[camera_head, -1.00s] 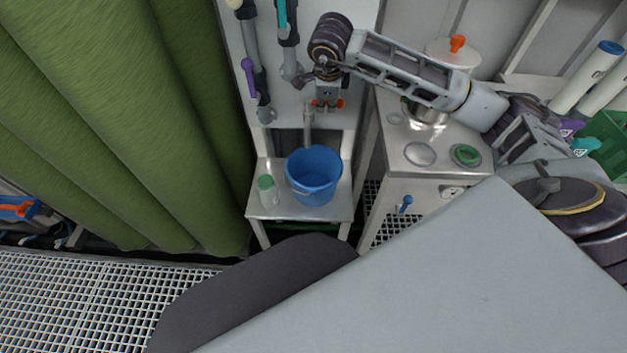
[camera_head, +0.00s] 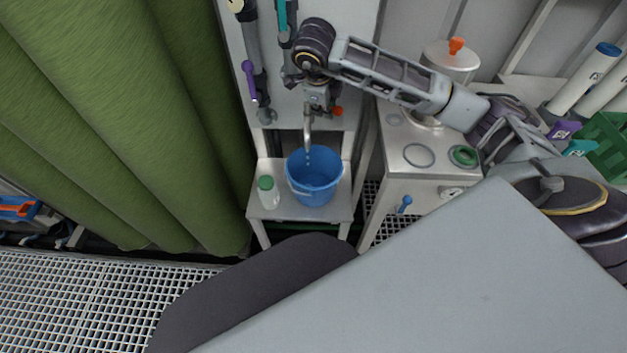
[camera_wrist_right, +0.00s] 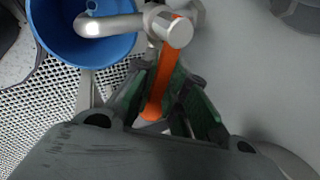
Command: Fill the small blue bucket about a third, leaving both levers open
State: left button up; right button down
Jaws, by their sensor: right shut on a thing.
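The small blue bucket (camera_head: 325,187) stands upright on a low metal stand under the tap's curved spout (camera_head: 309,125). Small pale drops show below the spout, over the bucket; the water level cannot be made out. My right gripper (camera_head: 320,104) is at the tap, shut on the orange lever (camera_head: 338,111). In the right wrist view, its green-padded fingers (camera_wrist_right: 166,100) close around the orange lever (camera_wrist_right: 163,78), and part of the bucket (camera_wrist_right: 70,45) shows below the spout. A purple lever (camera_head: 248,80) and a teal lever (camera_head: 282,14) sit on pipes to the left. My left gripper is out of view.
A green-capped bottle (camera_head: 267,192) stands left of the bucket on the metal stand (camera_head: 290,214). A steel cabinet (camera_head: 428,168) with a green ring (camera_head: 464,156) stands to the right. A green curtain (camera_head: 130,120) hangs at left.

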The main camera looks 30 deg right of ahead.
jog(key=shift+s+d, duration=0.1)
jog(key=shift+d, duration=0.05)
jog(key=m+p, duration=0.1)
jog(key=m, duration=0.1)
jog(key=a+m+g+p, duration=0.1)
jog(key=shift+s+a+f+m+g+h+p, duration=0.1)
jog(key=shift+s+m+g+h+p, duration=0.2)
jog(key=shift+s+m+h+p, duration=0.1)
dwell(0.4)
dwell(0.3)
